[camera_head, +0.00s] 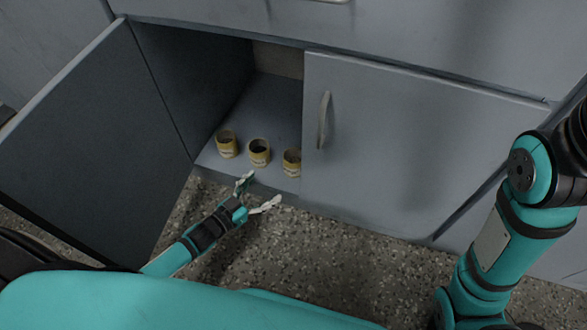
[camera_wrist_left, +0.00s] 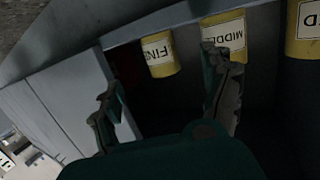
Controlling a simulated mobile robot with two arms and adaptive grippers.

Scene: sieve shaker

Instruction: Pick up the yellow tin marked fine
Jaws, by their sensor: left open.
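Three yellow tins stand in a row on the floor of the open cabinet. The tin marked FINE (camera_wrist_left: 159,53) shows in the left wrist view beside a grey panel. In the head view I take it to be the rightmost tin (camera_head: 292,162), beside the closed door's edge. The MIDDLE tin (camera_wrist_left: 225,36) also shows as the centre tin (camera_head: 259,153) in the head view. My left gripper (camera_head: 258,192) is open and empty in front of the cabinet opening, short of the tins. My right gripper is out of view.
The third tin (camera_head: 227,145) stands at the left of the row; its label is cut off in the wrist view. The left cabinet door (camera_head: 85,135) stands open; the right door (camera_head: 390,145) is shut, with a vertical handle (camera_head: 324,120). Speckled floor (camera_head: 340,265) lies clear in front.

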